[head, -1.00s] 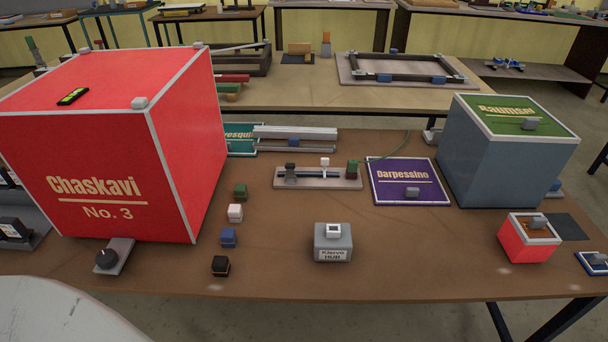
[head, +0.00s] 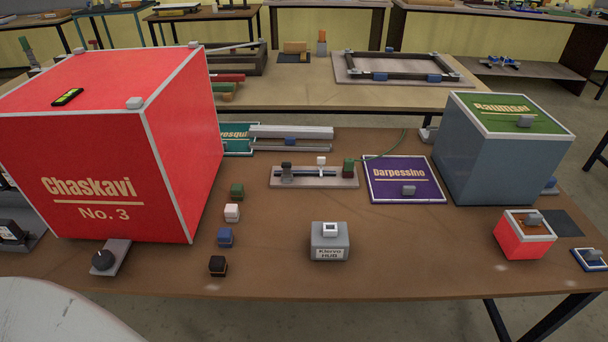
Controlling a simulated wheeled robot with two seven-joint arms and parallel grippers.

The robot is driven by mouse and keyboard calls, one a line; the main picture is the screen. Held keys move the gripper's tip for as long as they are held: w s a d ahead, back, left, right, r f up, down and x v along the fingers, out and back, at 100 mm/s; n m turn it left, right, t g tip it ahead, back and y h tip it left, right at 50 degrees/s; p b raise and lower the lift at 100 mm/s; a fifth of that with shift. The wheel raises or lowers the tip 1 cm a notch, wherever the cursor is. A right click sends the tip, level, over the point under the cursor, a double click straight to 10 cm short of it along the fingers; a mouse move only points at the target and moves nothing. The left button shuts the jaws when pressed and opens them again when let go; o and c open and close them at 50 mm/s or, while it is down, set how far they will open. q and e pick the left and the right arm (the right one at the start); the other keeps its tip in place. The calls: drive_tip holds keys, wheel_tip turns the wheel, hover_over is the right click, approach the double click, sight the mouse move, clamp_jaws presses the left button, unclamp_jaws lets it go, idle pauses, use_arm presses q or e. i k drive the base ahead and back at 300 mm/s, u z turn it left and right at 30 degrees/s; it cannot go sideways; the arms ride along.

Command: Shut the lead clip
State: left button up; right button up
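A light grey clip-like fixture (head: 314,183) lies on the brown table near the middle, left of the purple panel. It has a dark block (head: 287,170) at its left, a small white block (head: 321,161) near the middle and a green block (head: 348,167) at its right end. A thin green lead (head: 390,150) runs from near the green block toward the back right. I cannot tell for certain which part is the lead clip, or whether it is open or shut. Neither of my grippers is in view.
A large red box (head: 90,160) fills the left. A grey hub (head: 329,243) stands at front centre, with several small cubes (head: 232,212) to its left. The purple panel (head: 403,180), a blue-grey box (head: 480,160) and a small red box (head: 524,240) are to the right.

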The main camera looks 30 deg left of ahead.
sight(286, 165)
drive_tip(key=k, duration=0.3)
drive_tip(key=z, duration=0.65)
drive_tip(key=i, duration=0.45)
drive_tip(key=u, duration=2)
